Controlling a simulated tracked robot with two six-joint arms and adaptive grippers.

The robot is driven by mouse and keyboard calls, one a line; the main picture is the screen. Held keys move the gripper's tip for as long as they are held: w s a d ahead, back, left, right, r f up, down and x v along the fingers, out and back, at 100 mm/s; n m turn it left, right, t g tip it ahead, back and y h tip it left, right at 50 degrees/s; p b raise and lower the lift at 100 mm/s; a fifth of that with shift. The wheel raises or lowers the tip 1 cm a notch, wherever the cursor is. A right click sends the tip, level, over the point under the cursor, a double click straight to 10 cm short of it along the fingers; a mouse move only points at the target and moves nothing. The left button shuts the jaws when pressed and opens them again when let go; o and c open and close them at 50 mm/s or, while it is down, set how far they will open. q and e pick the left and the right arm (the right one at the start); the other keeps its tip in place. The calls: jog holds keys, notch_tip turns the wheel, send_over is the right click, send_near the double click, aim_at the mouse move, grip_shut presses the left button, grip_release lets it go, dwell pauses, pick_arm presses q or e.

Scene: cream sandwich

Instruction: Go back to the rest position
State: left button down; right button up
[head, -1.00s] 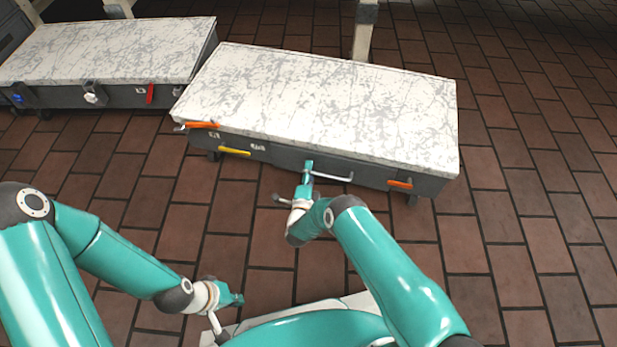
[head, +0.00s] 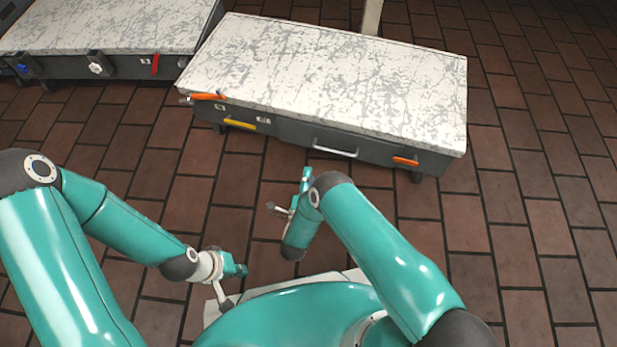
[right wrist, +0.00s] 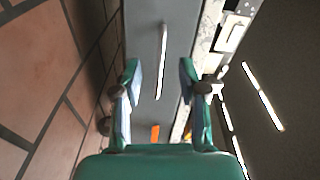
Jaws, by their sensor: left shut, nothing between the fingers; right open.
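My left gripper (head: 238,270) is shut and empty, low over the brick floor in front of my base. My right gripper (head: 306,176) is in front of the bench, below its silver handle. In the right wrist view my right gripper (right wrist: 160,75) has its two fingers spread apart with nothing between them. Beyond the fingers, that view shows a grey drawer front with the silver handle (right wrist: 162,62).
The marble-topped bench (head: 340,85) carries a silver handle (head: 335,148), orange handles (head: 405,161) and a yellow handle (head: 240,124). A second marble-topped bench (head: 110,28) stands at the upper left. Brick floor (head: 520,230) is clear on the right.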

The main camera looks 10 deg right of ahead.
jog(key=shift+d, duration=0.1)
dwell(0.3)
jog(key=w+d+r+g+p, duration=0.15)
jog(key=w+d+r, duration=0.45)
jog(key=d+r, duration=0.6)
jog(key=s+a+f+n+g+y, duration=0.2)
jog(key=s+a+n+g+y, duration=0.3)
jog(key=s, duration=0.5)
jog(key=s+a+f+n+g+y, duration=0.15)
jog(key=s+n+g, duration=0.25)
jog(key=s+n, duration=0.45)
jog(key=s+a+f+n+g+y, duration=0.2)
jog(key=s+a+n+g+y, duration=0.25)
jog(key=s, duration=0.75)
notch_tip(320, 180, up, 38)
jog(key=n+g+p, duration=0.1)
jog(key=p, duration=3.7)
jog(key=shift+d+r, duration=0.15)
jog(key=shift+r, duration=0.1)
jog(key=shift+f, duration=0.1)
